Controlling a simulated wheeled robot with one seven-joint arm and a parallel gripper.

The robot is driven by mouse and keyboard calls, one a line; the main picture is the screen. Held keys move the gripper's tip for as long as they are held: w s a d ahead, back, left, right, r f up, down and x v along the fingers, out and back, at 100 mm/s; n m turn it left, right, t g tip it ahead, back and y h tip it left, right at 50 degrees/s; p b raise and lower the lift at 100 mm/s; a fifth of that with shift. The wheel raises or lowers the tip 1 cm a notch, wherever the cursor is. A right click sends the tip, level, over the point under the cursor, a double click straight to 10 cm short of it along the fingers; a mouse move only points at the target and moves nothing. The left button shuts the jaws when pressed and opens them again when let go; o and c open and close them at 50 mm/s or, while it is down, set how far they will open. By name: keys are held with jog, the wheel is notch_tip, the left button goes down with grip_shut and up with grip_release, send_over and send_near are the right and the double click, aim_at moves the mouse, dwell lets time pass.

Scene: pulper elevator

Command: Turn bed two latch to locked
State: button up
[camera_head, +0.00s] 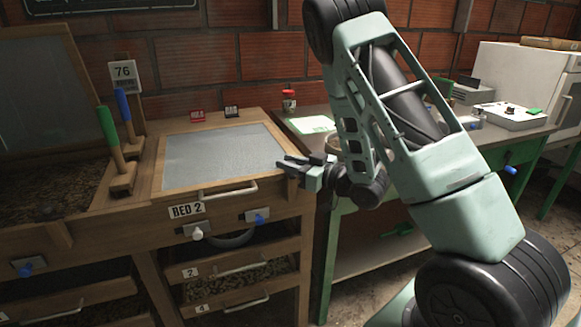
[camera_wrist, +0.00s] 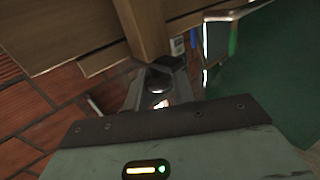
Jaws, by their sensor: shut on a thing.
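The BED 2 label (camera_head: 187,210) is on the wooden front of the middle bed. Below it, a white knob (camera_head: 197,233) sits on a small metal plate. To its right, a blue knob (camera_head: 262,218) sits on a similar plate. I cannot tell which is the latch, or its state. My gripper (camera_head: 284,166) is at the right end of the bed's top, above and right of the blue knob and apart from both knobs. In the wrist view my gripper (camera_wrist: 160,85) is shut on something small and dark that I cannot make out.
A bar handle (camera_head: 230,190) runs along the bed's front edge under the grey mesh panel (camera_head: 222,155). Drawers (camera_head: 240,270) lie below. Green-handled and blue-handled tools (camera_head: 110,135) stand at the left. A green-legged table (camera_head: 330,235) stands behind my arm.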

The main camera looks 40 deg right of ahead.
jog(key=shift+n+g+y, duration=0.5)
jog(key=shift+n+y, duration=0.2)
jog(key=shift+y, duration=0.6)
jog(key=o, duration=0.9)
jog(key=b+v, duration=0.2)
jog(key=v, duration=1.5)
jog(key=shift+s+d+r, duration=0.1)
jog(key=shift+s+r, duration=0.05)
